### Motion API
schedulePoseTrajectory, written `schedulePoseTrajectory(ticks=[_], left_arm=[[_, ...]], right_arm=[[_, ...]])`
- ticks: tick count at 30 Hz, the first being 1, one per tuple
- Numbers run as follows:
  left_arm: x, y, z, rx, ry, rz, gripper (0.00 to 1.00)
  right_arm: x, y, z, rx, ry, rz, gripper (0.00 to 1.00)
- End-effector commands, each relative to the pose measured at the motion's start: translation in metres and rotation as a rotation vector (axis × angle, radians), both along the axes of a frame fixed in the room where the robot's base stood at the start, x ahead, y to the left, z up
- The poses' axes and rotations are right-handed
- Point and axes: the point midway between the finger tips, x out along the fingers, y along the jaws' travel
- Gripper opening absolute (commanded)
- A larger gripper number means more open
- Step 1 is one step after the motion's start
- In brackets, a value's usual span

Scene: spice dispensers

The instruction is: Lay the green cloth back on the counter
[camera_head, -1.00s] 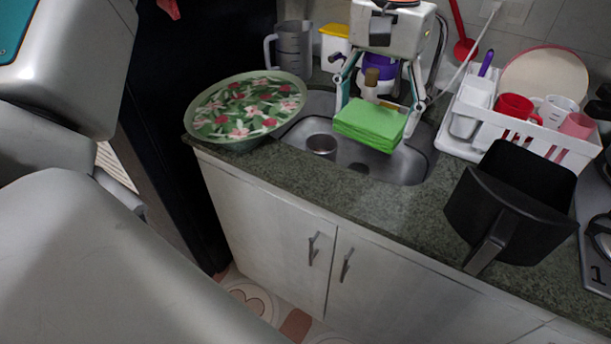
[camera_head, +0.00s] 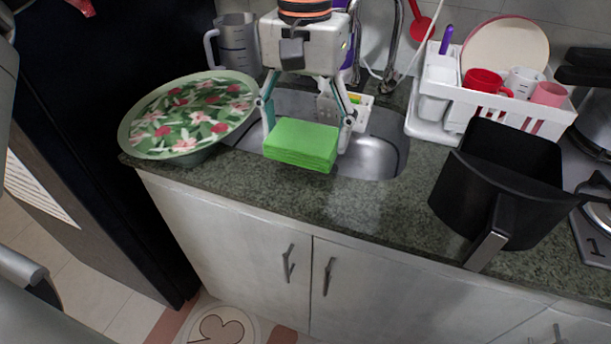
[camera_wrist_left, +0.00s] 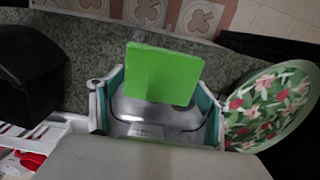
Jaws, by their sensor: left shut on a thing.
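The green cloth (camera_head: 301,146) is a folded, layered block. My left gripper (camera_head: 308,130) is shut on it, with a finger at either side of the cloth. In the head view the cloth shows in front of the sink (camera_head: 372,155), over its front edge; I cannot tell how high it is above the counter (camera_head: 300,195). In the left wrist view the cloth (camera_wrist_left: 162,74) sits between the two fingers, with the sink behind it. My right gripper is not in view.
A floral-covered bowl (camera_head: 190,115) stands at the counter's left end. A black air-fryer basket (camera_head: 500,190) and a white dish rack (camera_head: 470,100) with mugs stand on the right. The counter strip before the sink is clear. A grey jug (camera_head: 237,45) is behind.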

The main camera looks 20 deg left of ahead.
Motion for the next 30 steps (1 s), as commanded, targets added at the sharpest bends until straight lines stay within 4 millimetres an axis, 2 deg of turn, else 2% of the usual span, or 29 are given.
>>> schedulePoseTrajectory(ticks=[1, 3, 6, 14, 21, 24, 30], left_arm=[[0.0, 0.0, -0.015, 0.0, 0.006, -0.002, 0.54], [0.0, 0.0, -0.028, 0.001, 0.005, -0.002, 0.54], [0.0, 0.0, -0.039, 0.0, 0.002, -0.001, 0.54], [0.0, 0.0, -0.055, 0.001, 0.001, 0.0, 0.54], [0.0, 0.0, -0.095, 0.0, 0.004, -0.001, 0.54], [0.0, 0.0, -0.102, 0.0, 0.001, 0.0, 0.54], [0.0, 0.0, -0.101, 0.0, -0.002, 0.0, 0.54]], right_arm=[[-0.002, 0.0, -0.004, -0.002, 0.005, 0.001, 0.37], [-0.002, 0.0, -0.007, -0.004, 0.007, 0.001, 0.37], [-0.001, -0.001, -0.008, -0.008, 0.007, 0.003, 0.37], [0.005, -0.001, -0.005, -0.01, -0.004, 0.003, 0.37], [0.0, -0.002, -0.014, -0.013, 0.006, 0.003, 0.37], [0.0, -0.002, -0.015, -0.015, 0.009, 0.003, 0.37], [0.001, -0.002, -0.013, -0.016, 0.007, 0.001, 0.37]])
